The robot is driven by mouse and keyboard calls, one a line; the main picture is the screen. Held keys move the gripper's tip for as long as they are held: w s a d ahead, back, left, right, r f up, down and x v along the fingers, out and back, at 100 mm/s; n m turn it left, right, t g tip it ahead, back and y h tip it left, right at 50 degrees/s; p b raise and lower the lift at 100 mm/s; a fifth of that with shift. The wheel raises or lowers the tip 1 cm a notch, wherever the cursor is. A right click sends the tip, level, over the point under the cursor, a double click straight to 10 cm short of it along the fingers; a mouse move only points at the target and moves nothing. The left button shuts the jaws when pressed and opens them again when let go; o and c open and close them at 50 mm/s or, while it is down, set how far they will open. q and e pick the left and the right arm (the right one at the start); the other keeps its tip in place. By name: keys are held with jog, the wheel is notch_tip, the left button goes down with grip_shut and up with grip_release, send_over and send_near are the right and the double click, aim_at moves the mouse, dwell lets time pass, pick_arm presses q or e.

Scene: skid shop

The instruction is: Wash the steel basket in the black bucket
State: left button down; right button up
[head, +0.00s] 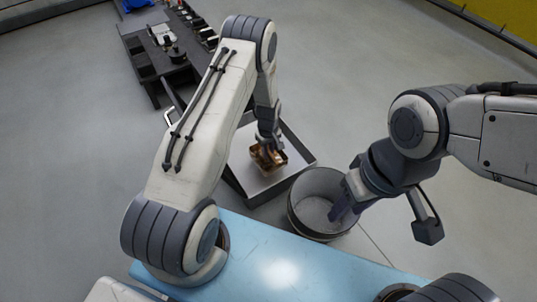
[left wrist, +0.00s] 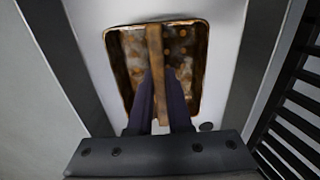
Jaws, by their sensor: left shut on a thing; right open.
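The steel basket (head: 266,158), brown-stained with a strap handle across its top, is over the pale-topped stand at the centre of the head view. My left gripper (head: 268,143) is shut on its handle from above. In the left wrist view the blotchy basket (left wrist: 190,72) and the two fingers (left wrist: 161,88) on the handle show closely. I cannot tell whether the basket touches the surface. The black bucket (head: 296,215) stands right of the stand, with whitish-grey contents inside. My right gripper (head: 342,210) is open and reaches over the bucket's right side, hiding part of its rim.
The stand (head: 248,184) has a pale top and dark raised edges. A dark bench (head: 150,72) with several small parts stands at the back left. Grey floor (head: 345,80) is clear behind and right of the stand.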

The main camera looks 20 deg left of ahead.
pick_arm(q)
notch_tip(320, 180, up, 6)
jog(key=p, duration=0.2)
jog(key=shift+f+p, duration=0.2)
jog(key=shift+p, duration=0.15)
notch_tip(320, 180, up, 7)
jog(key=p, duration=0.6)
jog(key=shift+r, duration=0.2)
pick_arm(e)
notch_tip(320, 180, up, 10)
jog(key=shift+r, duration=0.2)
